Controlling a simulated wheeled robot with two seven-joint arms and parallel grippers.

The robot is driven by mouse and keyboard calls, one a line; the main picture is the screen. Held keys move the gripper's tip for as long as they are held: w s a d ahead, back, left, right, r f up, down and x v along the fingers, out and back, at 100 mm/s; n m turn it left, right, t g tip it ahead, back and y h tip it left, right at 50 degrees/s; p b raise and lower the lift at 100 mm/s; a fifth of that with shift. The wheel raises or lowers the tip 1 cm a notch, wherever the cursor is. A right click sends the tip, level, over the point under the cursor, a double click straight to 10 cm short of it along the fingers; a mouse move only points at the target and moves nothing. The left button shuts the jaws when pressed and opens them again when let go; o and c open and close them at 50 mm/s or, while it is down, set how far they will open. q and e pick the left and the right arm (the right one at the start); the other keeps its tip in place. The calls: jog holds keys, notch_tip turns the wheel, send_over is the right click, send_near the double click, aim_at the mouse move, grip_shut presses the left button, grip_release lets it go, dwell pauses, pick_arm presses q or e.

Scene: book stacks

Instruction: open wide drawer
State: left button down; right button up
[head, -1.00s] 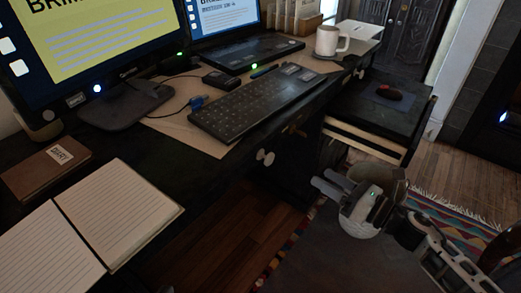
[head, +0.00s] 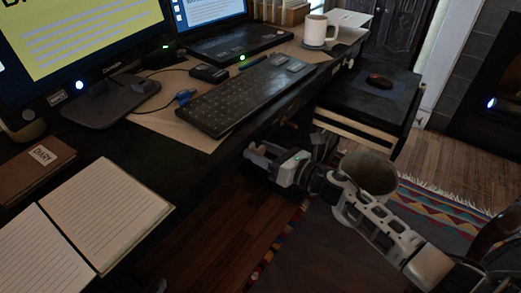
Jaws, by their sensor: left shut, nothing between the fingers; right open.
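The wide drawer's dark front (head: 222,166) runs under the desk's front edge and looks closed; its outline is hard to make out in the shade. My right gripper (head: 258,154) is at that front, below the keyboard, with its fingers apart and pointing left toward the drawer. The fingers cover the place of the pale round knob, so I cannot tell whether they touch it or are around it. Only a small grey tip of my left gripper (head: 160,286) shows at the bottom edge, over the floor and away from the drawer.
On the desk are a keyboard (head: 243,97), an open notebook (head: 107,215), a diary (head: 35,172), a monitor and a mug (head: 319,32). A small dark cabinet (head: 365,105) with a mouse on top stands right of the gripper.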

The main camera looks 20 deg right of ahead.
jog(key=shift+w+a, duration=0.25)
jog(key=shift+w, duration=0.05)
